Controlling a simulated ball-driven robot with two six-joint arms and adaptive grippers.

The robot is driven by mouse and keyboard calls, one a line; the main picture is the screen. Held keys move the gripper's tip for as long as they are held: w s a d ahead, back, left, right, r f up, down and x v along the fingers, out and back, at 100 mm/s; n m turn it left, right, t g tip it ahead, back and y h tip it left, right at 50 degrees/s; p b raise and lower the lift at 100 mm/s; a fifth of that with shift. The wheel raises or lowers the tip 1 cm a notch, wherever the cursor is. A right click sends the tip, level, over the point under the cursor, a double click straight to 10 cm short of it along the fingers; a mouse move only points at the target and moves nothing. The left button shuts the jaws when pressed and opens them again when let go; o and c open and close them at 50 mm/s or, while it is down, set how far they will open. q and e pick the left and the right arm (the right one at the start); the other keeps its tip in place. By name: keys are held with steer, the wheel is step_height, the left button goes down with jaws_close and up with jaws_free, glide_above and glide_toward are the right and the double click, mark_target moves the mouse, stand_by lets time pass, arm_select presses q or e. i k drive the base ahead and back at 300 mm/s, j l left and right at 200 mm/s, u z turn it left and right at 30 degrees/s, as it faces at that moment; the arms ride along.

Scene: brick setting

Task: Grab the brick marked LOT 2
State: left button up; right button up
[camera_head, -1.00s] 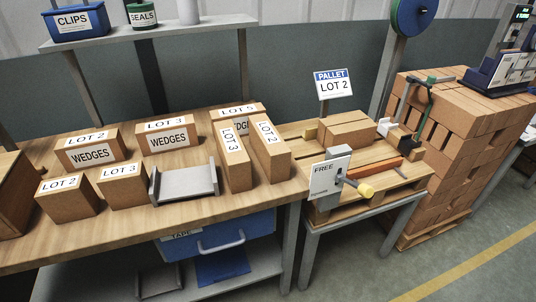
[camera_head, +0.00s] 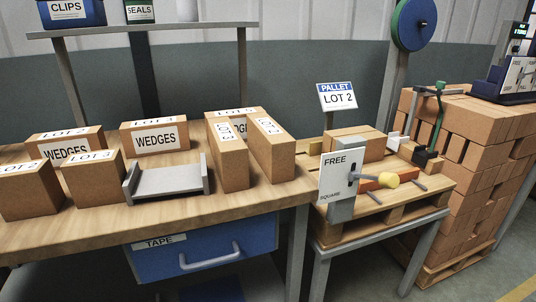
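Several labelled bricks stand on the wooden bench. A tall narrow brick (camera_head: 271,152) at the right of the group has LOT 2 on top in the earlier frame; its label is steeply foreshortened now. A similar brick (camera_head: 228,160) marked LOT 3 stands just left of it. At the front left is a plain-faced brick (camera_head: 30,192), read earlier as LOT 2, beside another brick (camera_head: 92,182) marked LOT 3. Behind are WEDGES boxes, a left one (camera_head: 88,138) marked LOT 2 and a middle one (camera_head: 156,138) marked LOT 3. Neither gripper is in view.
A grey open-ended tray (camera_head: 166,184) lies at the bench's front. A LOT 5 box (camera_head: 232,112) is partly hidden behind the tall bricks. Right of the bench, a pallet (camera_head: 385,217) holds bricks and a FREE plate (camera_head: 337,174) under a LOT 2 sign (camera_head: 338,96). A brick stack (camera_head: 465,165) stands farther right.

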mark_target(274, 149)
steer(key=i+j+u, duration=0.15)
steer(key=i+j, duration=0.15)
steer(key=j, duration=0.2)
steer(key=i+j+u, duration=0.2)
steer(key=j, duration=0.25)
steer(key=i, duration=0.1)
